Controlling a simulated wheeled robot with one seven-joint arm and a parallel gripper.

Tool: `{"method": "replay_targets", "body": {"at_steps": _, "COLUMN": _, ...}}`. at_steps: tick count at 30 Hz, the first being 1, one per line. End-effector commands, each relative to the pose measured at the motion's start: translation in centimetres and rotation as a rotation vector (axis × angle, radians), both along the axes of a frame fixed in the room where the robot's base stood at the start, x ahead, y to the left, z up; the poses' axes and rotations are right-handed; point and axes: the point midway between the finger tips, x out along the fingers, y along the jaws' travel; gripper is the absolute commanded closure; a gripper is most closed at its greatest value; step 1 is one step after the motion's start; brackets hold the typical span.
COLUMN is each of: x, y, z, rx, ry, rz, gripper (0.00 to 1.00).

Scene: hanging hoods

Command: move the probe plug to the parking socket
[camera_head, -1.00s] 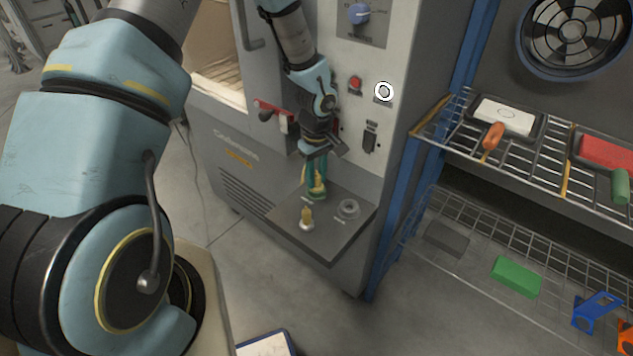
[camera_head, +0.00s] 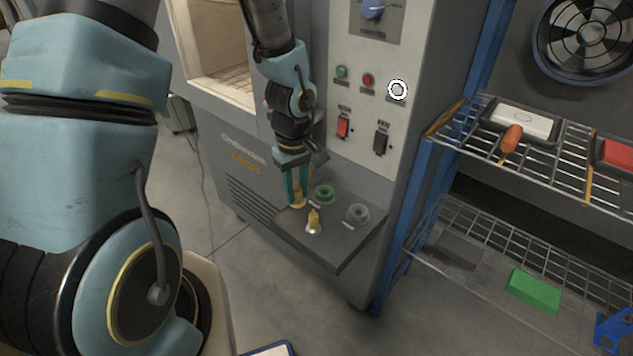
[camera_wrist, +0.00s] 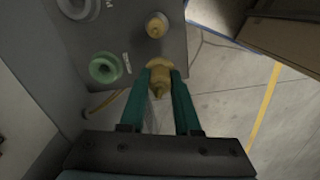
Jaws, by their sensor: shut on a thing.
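My gripper (camera_head: 296,186) is shut on a yellow plug (camera_head: 297,202), which it holds from above near the left side of the grey ledge. In the wrist view the held plug (camera_wrist: 159,80) sits between my green fingers (camera_wrist: 161,92), near the ledge's edge. The green ring socket (camera_head: 324,195) is empty, just right of the held plug. A grey ring socket (camera_head: 358,213) is empty farther right. A second yellow plug (camera_head: 313,222) with a metal base stands upright on the ledge near the front. The small labels are unreadable, so I cannot tell which socket is for parking.
The ledge (camera_head: 335,250) juts from the machine's front panel (camera_head: 383,60), with switches above it. A blue-framed wire rack (camera_head: 470,150) stands close on the right, holding several items. Free floor lies in front.

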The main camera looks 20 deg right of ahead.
Motion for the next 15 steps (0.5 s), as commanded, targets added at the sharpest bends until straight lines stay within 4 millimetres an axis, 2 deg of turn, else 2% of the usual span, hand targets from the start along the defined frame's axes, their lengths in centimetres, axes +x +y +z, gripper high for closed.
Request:
{"method": "replay_targets", "body": {"at_steps": 1, "x": -0.7, "y": 1.3, "z": -0.3, "rx": 0.001, "ry": -0.001, "rz": 0.001, "gripper": 1.0}}
{"method": "replay_targets", "body": {"at_steps": 6, "x": -2.5, "y": 4.5, "z": -0.2, "rx": 0.001, "ry": 0.0, "rz": 0.002, "gripper": 1.0}}
{"method": "replay_targets", "body": {"at_steps": 9, "x": -3.2, "y": 5.8, "z": -0.1, "rx": 0.0, "ry": -0.001, "rz": 0.002, "gripper": 1.0}}
{"method": "replay_targets", "body": {"at_steps": 15, "x": -3.9, "y": 7.0, "z": 0.2, "rx": -0.001, "ry": -0.001, "rz": -0.001, "gripper": 1.0}}
